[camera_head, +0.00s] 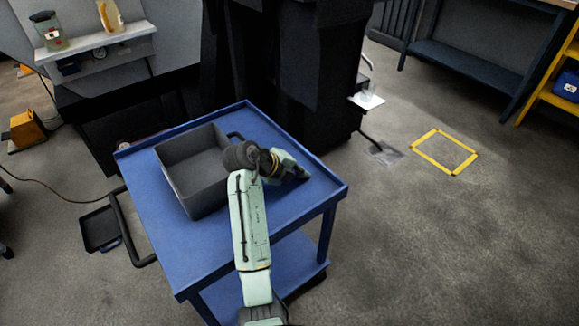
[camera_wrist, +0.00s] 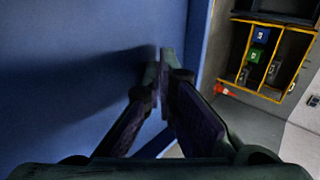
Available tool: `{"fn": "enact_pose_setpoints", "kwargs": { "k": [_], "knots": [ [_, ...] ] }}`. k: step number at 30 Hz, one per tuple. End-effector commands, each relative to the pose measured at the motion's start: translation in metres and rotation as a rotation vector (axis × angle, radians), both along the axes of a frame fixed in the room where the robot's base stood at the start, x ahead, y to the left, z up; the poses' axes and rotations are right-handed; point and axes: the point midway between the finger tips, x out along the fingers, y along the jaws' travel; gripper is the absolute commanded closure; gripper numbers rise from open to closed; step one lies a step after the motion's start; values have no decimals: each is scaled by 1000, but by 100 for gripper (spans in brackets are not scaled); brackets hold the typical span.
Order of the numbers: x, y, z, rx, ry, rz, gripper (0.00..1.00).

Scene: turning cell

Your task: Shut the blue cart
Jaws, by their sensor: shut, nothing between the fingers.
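The blue cart (camera_head: 215,258) stands in the middle of the head view, with a flat top and a lower shelf (camera_head: 285,262). A grey open-topped box (camera_head: 180,181) sits on its top. No door or drawer of the cart can be made out. My gripper (camera_head: 303,174) is over the right part of the cart top, right of the box; I cannot tell whether it touches the cart. In the wrist view my gripper (camera_wrist: 165,62) has its fingertips together with nothing between them, in front of a plain blue surface (camera_wrist: 70,60) that bears its shadow.
A black machine (camera_head: 290,60) stands close behind the cart. A black handle (camera_head: 126,230) sticks out at its left, near a dark tray (camera_head: 100,229) on the floor. Floor at right is open, with a yellow marked square (camera_head: 444,152). The wrist view shows a yellow-edged rack (camera_wrist: 268,58).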

Motion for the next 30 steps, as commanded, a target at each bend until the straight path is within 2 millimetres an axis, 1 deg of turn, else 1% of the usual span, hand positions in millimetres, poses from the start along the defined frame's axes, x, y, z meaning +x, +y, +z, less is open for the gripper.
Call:
{"fn": "enact_pose_setpoints", "kwargs": {
  "k": [1,3,9,24,26,30],
  "knots": [
    [5,-8,3,0,-1,-2,100],
    [12,-16,3,1,-1,-1,100],
    [22,-30,1,0,-1,1,100],
    [26,-33,-1,0,-2,1,100],
    [29,-34,-1,0,-2,1,100],
    [42,-39,-3,1,-3,0,100]
  ]
}}
